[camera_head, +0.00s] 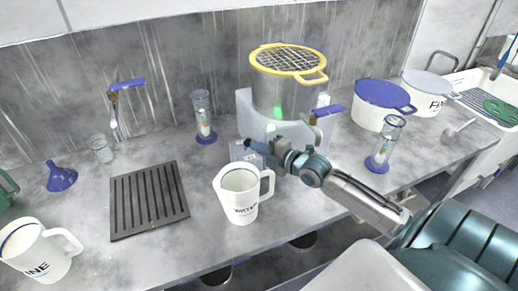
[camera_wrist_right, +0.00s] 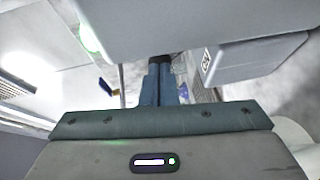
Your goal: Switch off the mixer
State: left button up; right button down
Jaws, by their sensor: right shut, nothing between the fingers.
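The mixer (camera_head: 247,110) stands against the back wall. It has a white body around a grey pot (camera_head: 280,95), a yellow-rimmed mesh lid (camera_head: 290,60) and a glowing green light (camera_head: 278,112). A small grey box (camera_head: 240,152) with a marking sits at its front; a grey box with a label also shows in the right wrist view (camera_wrist_right: 255,60). My right gripper (camera_head: 250,145) is shut and empty, its tips close to the front of the mixer; I cannot tell whether they touch it. Its blue fingers also show together in the wrist view (camera_wrist_right: 160,65). My left gripper is not in view.
A white jug (camera_head: 238,197) stands just below my right gripper. A glass cylinder (camera_head: 384,145) stands to the right, another (camera_head: 203,117) to the left. Two white pots, one with a blue lid (camera_head: 382,94), stand at the back right. A black rack (camera_head: 148,198) lies on the left counter.

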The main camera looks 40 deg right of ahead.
jog(key=shift+w+d+r+m+g+b, duration=0.1)
jog(key=shift+w+r+m+g+b, duration=0.2)
jog(key=shift+w+r+g+b, duration=0.35)
jog(key=shift+f+b, duration=0.2)
jog(key=shift+b, duration=0.3)
jog(key=shift+w+d+r, duration=0.15)
jog(key=shift+w+r, duration=0.1)
jog(key=shift+r, duration=0.15)
